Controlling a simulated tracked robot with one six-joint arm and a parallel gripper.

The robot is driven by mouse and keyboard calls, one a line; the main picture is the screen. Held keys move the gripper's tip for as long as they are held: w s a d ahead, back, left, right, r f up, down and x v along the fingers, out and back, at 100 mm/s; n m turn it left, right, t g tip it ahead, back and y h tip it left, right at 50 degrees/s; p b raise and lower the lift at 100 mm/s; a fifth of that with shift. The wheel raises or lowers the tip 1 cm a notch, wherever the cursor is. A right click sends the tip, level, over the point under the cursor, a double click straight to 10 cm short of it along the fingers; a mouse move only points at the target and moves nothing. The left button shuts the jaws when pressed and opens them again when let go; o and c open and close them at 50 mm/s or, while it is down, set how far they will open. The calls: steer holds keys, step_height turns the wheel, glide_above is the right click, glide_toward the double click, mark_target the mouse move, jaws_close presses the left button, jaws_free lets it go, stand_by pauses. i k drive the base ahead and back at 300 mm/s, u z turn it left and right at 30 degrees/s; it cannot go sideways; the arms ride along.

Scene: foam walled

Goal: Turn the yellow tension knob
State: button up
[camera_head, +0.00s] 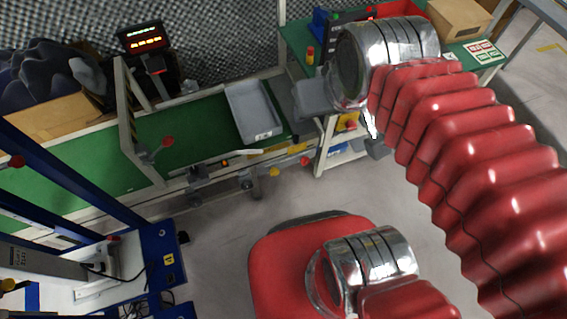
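Small yellow parts show along the front side of the green conveyor: a yellow piece (290,147) near its right end, and a yellowish piece beside a red knob (304,160) just below. A yellow-ended part (8,285) also shows at the lower left edge, by the blue frame. I cannot tell which of these is the tension knob. My red ribbed arm with a silver cuff crosses the right side and hides part of the workbench behind it. My gripper's fingers cannot be made out in this view.
The green conveyor (85,178) runs across the left and carries a grey tray (254,112). A display post (144,38) stands behind it. A blue frame (160,246) is at lower left. A cardboard box (458,18) sits at upper right. Grey floor (215,225) is clear before the conveyor.

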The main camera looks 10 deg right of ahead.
mark_target(275, 171)
steer(key=k, duration=1.35)
steer(key=u, duration=0.2)
steer(key=i, duration=0.5)
steer(key=u, duration=0.75)
steer(key=i, duration=0.9)
steer(key=u, duration=0.3)
